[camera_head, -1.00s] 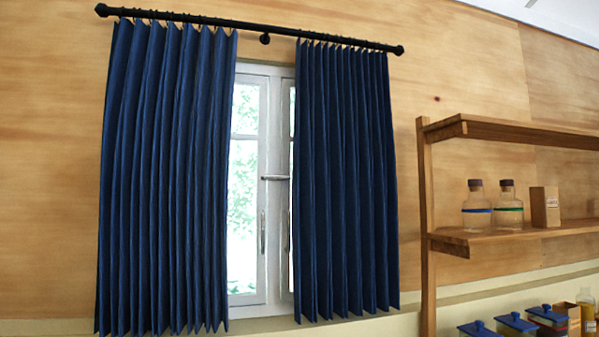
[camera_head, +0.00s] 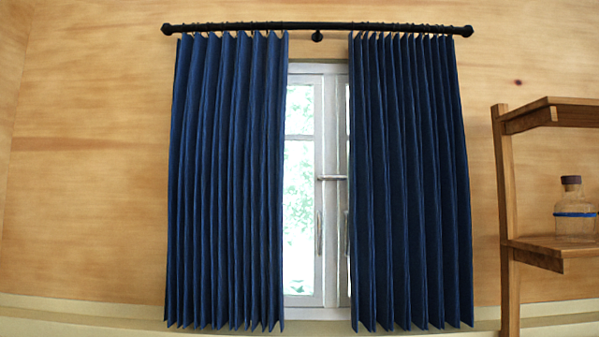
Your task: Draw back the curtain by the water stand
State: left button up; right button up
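Two dark blue pleated curtains hang from a black rod (camera_head: 335,26) in front of a white-framed window. The left curtain (camera_head: 227,190) covers the window's left part. The right curtain (camera_head: 410,190) covers most of its right part. A gap between them shows the window (camera_head: 300,190) with its frame and handle. No water stand can be made out for certain. Neither of my grippers is in view.
A wooden shelf unit (camera_head: 507,210) stands to the right of the right curtain. A corked glass bottle (camera_head: 574,212) with a blue band is on its shelf. The plywood wall (camera_head: 90,190) left of the curtains is bare.

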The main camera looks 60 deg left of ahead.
aim_at(279, 54)
jog(key=i, duration=0.75)
jog(key=u, duration=2.1)
